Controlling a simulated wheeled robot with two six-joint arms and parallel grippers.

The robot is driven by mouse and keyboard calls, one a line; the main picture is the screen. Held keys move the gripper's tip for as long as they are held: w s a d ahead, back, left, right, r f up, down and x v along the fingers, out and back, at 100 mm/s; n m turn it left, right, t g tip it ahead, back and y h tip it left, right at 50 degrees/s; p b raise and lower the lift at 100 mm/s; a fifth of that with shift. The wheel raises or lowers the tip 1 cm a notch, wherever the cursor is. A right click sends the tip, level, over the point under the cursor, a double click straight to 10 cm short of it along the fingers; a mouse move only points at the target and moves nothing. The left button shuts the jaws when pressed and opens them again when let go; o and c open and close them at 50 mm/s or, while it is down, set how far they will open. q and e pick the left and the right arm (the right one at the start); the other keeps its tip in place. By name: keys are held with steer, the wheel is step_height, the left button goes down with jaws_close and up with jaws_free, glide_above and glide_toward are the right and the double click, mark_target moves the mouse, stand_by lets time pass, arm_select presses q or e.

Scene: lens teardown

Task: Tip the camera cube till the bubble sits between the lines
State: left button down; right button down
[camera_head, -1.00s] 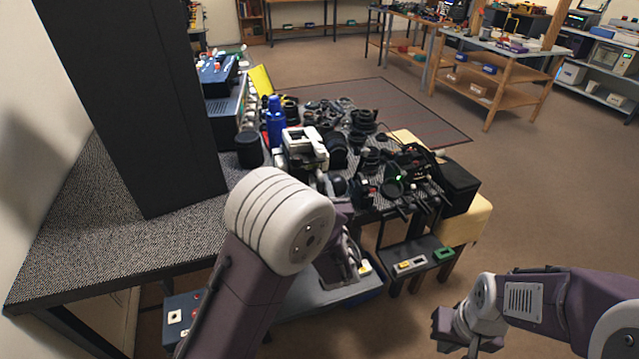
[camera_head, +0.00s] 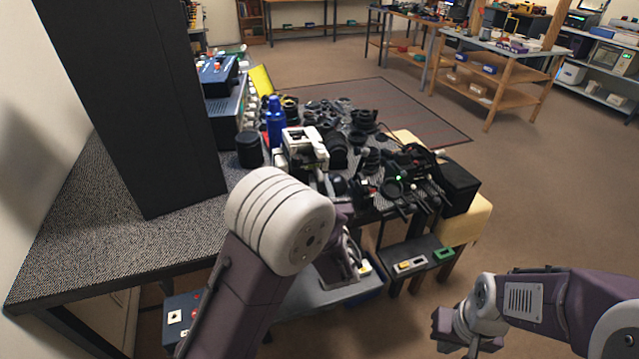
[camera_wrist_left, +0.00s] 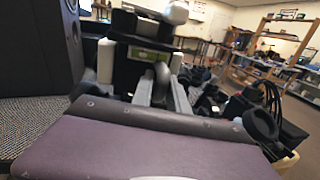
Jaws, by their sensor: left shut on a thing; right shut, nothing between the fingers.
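In the left wrist view, a dark block (camera_wrist_left: 132,68) stands straight ahead, with a greenish strip (camera_wrist_left: 150,45) across it and white parts at its sides and top. I take it to be the camera cube, but cannot be sure. The grey fingers of my left gripper (camera_wrist_left: 162,90) reach up to it and are shut on a dark part there. A bubble or lines cannot be made out. In the head view, a white-and-black device (camera_head: 303,143) stands beyond my left arm, which hides my left fingertips. My right gripper (camera_head: 452,335) is shut and empty, low over the floor.
A blue bottle (camera_head: 275,122), a black cylinder (camera_head: 249,149) and several lens parts crowd the bench. A tall black panel (camera_head: 140,100) rises at the left. A black bag (camera_head: 459,186) sits at the right edge. The bare bench top (camera_head: 110,235) is clear at the front left.

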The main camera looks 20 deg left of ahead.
stand_by(0.5)
arm_select(q)
steer(key=shift+f+b, duration=0.15)
steer(key=shift+b, duration=0.6)
steer(key=shift+a+r+n, duration=0.1)
steer(key=shift+r+n, duration=0.1)
steer(key=shift+n, duration=0.2)
steer(key=shift+s+a+r, duration=0.15)
steer(key=c, duration=1.4)
jaws_free()
arm_select(e)
steer(key=shift+s+a+f, duration=0.25)
steer(key=shift+a+f, duration=0.15)
steer(key=shift+f, duration=0.3)
arm_select(q)
steer(key=shift+o, duration=0.2)
steer(key=v, duration=0.9)
arm_select(e)
steer(key=shift+r, duration=0.15)
